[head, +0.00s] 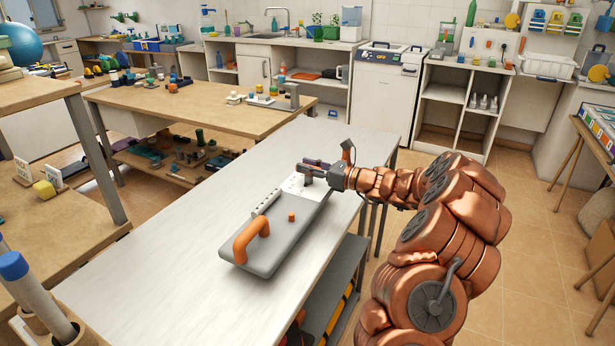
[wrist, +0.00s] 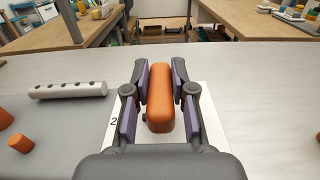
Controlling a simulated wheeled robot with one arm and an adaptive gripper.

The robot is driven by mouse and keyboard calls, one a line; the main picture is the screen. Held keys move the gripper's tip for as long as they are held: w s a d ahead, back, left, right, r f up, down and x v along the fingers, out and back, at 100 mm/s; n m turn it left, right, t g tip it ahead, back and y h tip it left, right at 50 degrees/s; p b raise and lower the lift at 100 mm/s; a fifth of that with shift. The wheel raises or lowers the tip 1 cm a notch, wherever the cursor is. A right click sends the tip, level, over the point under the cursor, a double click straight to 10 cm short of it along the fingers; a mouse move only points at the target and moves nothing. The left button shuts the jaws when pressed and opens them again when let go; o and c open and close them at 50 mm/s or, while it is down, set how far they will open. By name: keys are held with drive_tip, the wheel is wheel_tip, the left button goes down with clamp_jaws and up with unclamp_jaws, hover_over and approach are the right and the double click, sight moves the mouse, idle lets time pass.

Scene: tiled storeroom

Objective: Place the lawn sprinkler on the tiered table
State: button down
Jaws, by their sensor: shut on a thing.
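The lawn sprinkler (head: 257,258) appears as a long grey flat body with an orange loop handle, an orange knob and a white perforated tube (wrist: 66,90). It lies on the long pale table (head: 165,258). My gripper (head: 305,170) is at its far end. In the wrist view my gripper (wrist: 160,105) is shut around an upright orange block (wrist: 160,98), which seems to be part of the sprinkler. A white plate marked 2 lies beneath the block. Which table is the tiered one is unclear; the wooden table (head: 155,97) behind has a loaded lower shelf.
The pale table's top is bare around the sprinkler, with a dark shelf (head: 335,275) below. Another wooden table (head: 30,93) stands at the left. Small items cover parts of the wooden table behind. Tiled floor (head: 540,235) is open at the right.

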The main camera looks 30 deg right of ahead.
sight(308, 176)
drive_tip(key=shift+w, duration=0.3)
wheel_tip(308, 176, down, 3)
drive_tip(key=shift+s+f, duration=0.1)
drive_tip(key=shift+f, duration=0.1)
drive_tip(key=c, duration=1)
unclamp_jaws()
drive_tip(key=shift+s+d, duration=0.1)
drive_tip(key=v, duration=1.1)
drive_tip(key=shift+s+d+f, duration=0.1)
drive_tip(key=shift+s+d, duration=0.1)
drive_tip(key=shift+s, duration=0.1)
